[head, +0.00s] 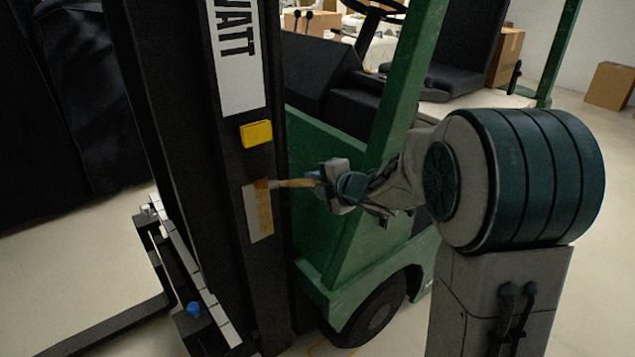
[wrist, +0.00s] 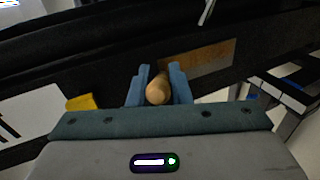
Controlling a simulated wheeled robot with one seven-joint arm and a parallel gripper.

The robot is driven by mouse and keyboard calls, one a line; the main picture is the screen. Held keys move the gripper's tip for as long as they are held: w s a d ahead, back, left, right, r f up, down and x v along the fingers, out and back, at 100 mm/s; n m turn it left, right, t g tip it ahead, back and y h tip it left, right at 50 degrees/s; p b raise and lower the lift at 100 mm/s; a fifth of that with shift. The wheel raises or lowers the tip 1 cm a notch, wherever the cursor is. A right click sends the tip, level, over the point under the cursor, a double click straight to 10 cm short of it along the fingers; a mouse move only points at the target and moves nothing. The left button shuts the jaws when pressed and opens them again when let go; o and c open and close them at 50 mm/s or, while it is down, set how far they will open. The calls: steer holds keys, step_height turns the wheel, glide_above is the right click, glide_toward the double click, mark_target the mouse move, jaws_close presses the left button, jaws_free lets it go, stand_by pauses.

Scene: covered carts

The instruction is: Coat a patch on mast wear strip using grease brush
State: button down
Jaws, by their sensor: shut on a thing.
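The mast wear strip (head: 258,222) is a pale upright rectangle on the black mast of a green forklift. A tan-brown band covers part of it. My gripper (head: 320,184) is to the right of the strip, shut on the wooden handle of the grease brush (head: 296,183). The brush points left, and its brown head is at the upper part of the strip, seemingly touching it. In the wrist view the handle end (wrist: 158,90) sits between the blue fingers. The strip (wrist: 212,57) shows orange-brown behind; the bristles are hidden there.
A yellow block (head: 256,133) is fixed on the mast above the strip, below a white lettered sign (head: 236,55). The forklift's green body (head: 330,185) is close behind my gripper. The fork carriage (head: 190,270) stands at lower left. Open floor (head: 75,255) shows at left.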

steer(key=shift+a, duration=0.1)
stand_by(0.3)
steer(key=shift+f+b, duration=1.6)
steer(key=shift+f+b, duration=1.6)
steer(key=shift+f+b, duration=1.55)
steer(key=shift+f, duration=0.1)
steer(key=shift+f+b, duration=1.5)
steer(key=shift+b, duration=0.1)
